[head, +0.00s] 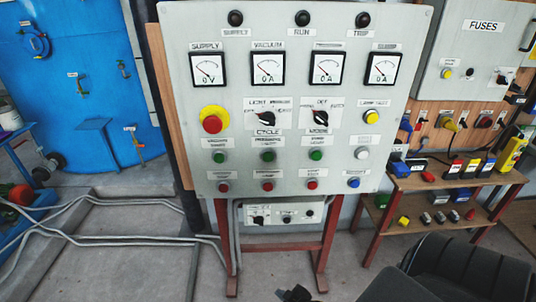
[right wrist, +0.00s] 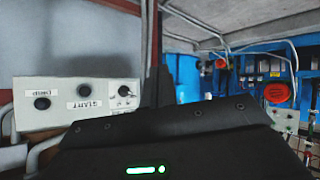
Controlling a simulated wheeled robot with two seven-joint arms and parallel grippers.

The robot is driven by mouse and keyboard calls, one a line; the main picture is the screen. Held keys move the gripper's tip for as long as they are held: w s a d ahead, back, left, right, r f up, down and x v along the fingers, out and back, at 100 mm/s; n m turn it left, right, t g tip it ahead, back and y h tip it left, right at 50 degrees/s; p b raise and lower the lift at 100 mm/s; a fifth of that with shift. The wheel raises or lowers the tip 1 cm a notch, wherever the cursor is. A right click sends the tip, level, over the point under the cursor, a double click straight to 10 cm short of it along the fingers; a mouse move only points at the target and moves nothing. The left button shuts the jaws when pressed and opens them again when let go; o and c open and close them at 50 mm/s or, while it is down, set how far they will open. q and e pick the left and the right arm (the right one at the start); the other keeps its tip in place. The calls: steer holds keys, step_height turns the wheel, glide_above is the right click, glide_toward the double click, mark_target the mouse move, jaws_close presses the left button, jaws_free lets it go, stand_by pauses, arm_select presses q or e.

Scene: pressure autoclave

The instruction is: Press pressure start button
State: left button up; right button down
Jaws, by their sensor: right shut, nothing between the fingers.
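The grey control panel (head: 290,185) stands upright in front of me in the head view. Its upper button row has three green buttons; the middle one (head: 268,156), under a small label I read as pressure start, is the pressure start button. Nothing covers it. My right gripper (head: 295,293) is low at the bottom edge of the head view, well below the panel and apart from it. It is shut and empty. In the right wrist view the black gripper body with a green light fills the lower middle. My left gripper is not in view.
Green buttons flank it left (head: 219,157) and right (head: 316,155); a red button (head: 268,187) is below. A small control box (head: 283,213) hangs under the panel, and a box with upside-down lettering (right wrist: 75,100) shows in the wrist view. A wooden shelf (head: 450,182) stands right.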

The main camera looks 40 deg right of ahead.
mark_target(268, 157)
steer(key=w+d+r+n+t+p, duration=0.1)
steer(key=w+r+t, duration=0.25)
steer(key=r, duration=0.85)
steer(key=w+d+r+t+p, duration=0.15)
steer(key=w+r, duration=0.35)
steer(key=r, duration=0.7)
step_height(268, 157, up, 22)
steer(key=s+n+t+y, duration=0.1)
steer(key=n+t+y, duration=0.1)
steer(key=t, duration=0.3)
steer(key=shift+s+a+f+n+p, duration=0.2)
steer(key=shift+s+a+n+p, duration=0.2)
steer(key=shift+n, duration=0.3)
steer(key=shift+w, duration=0.15)
steer(key=shift+w+d+b, duration=0.3)
steer(key=shift+w+d, duration=0.6)
steer(key=shift+w, duration=0.25)
steer(key=shift+w+d+b, duration=0.35)
steer(key=shift+w+d, duration=0.5)
steer(key=shift+w, duration=0.3)
steer(key=shift+w+d+b, duration=0.3)
steer(key=shift+w+d, duration=0.6)
steer(key=shift+w, duration=0.25)
steer(key=shift+w+d, duration=0.25)
steer(key=shift+w, duration=0.1)
